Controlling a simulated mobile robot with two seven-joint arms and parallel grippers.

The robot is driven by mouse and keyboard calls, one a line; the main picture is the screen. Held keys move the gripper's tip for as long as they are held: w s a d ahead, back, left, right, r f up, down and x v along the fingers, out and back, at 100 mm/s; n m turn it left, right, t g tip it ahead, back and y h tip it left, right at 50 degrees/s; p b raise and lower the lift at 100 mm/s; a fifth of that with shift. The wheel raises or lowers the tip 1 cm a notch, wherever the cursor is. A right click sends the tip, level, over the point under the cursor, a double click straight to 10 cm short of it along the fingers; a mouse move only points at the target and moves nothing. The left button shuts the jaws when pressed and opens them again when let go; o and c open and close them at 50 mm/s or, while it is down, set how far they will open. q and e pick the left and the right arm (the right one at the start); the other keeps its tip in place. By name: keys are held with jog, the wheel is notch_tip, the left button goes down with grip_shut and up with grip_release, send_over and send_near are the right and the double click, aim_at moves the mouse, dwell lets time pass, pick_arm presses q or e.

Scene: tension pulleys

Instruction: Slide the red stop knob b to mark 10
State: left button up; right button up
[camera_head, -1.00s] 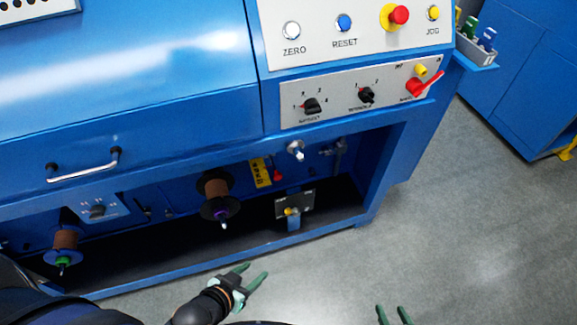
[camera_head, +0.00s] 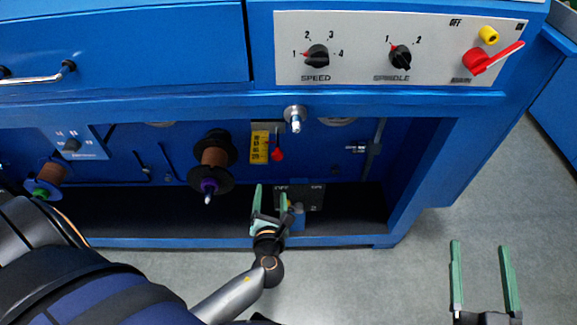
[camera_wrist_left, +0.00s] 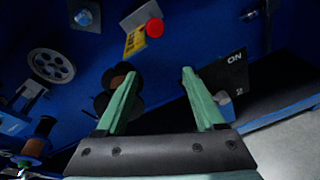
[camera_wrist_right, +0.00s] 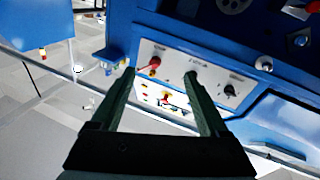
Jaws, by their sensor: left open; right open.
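The red stop knob (camera_head: 277,155) sits on the blue back panel of the lower bay, just right of a yellow scale plate (camera_head: 260,147). In the left wrist view the red knob (camera_wrist_left: 154,27) is beside the yellow scale (camera_wrist_left: 135,40), beyond the fingertips. The scale's numbers are too small to read. My left gripper (camera_head: 271,196) is open and empty, below the knob and in front of the bay. My right gripper (camera_head: 482,246) is open and empty over the floor at the right.
A small ON/OFF plate (camera_head: 312,194) stands behind my left gripper. A brown spool (camera_head: 214,160) is left of the scale. A silver knob (camera_head: 295,117) sits above. The control panel (camera_head: 400,45) overhangs the bay. Grey floor (camera_head: 420,270) is free at the right.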

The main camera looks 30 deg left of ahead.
aim_at(277, 158)
pick_arm(q)
jog(key=w+a+m+b, duration=0.1)
jog(key=w+m, duration=0.1)
jog(key=w, duration=0.2)
jog(key=w+a+m+t+y+b, duration=0.1)
jog(key=w+a+m+b, duration=0.1)
jog(key=w, duration=0.2)
jog(key=w+a+r+m+t+b, duration=0.1)
jog(key=w+a+m, duration=0.1)
jog(key=w, duration=0.2)
jog(key=shift+a+r+y+b, duration=0.1)
jog(key=shift+a+y+b, duration=0.2)
jog(key=shift+b, duration=0.1)
jog(key=shift+w+a+r, duration=0.1)
jog(key=shift+w+a, duration=0.25)
jog(key=shift+w, duration=0.25)
pick_arm(e)
jog(key=s+a+r+n+t+y, duration=0.1)
jog(key=s+r+n+t+y, duration=0.1)
jog(key=r+y, duration=0.3)
jog(key=s+r+n+t+y, duration=0.1)
jog(key=s+r+n+y, duration=0.3)
jog(key=r, duration=0.4)
jog(key=shift+s+a+r+n+t+y, duration=0.25)
jog(key=shift+s+a+n+t+y, duration=0.15)
jog(key=shift+s+n, duration=0.35)
pick_arm(q)
jog(key=shift+c, duration=0.3)
